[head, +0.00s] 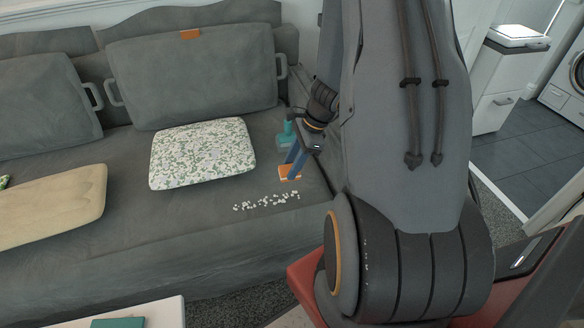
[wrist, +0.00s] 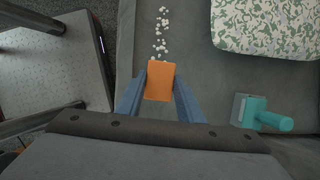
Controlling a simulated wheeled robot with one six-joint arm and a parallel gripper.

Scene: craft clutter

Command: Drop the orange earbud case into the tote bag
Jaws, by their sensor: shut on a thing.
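The orange earbud case (head: 288,172) is between the blue fingers of my gripper (head: 293,166), at the right end of the grey sofa seat. It also shows in the wrist view as an orange block (wrist: 160,80), with a finger along each side. My gripper is shut on it and points down. I cannot tell whether the case touches the seat or hangs just above it. I cannot make out a tote bag in either view; my arm hides much of the right side of the head view.
A teal-handled tool (head: 287,136) lies behind my gripper, also in the wrist view (wrist: 265,115). White bits (head: 266,201) are scattered in front. A patterned cushion (head: 202,153) lies to the left. A white table (head: 160,313) is at lower left. The sofa seat's (head: 130,220) front is mostly bare.

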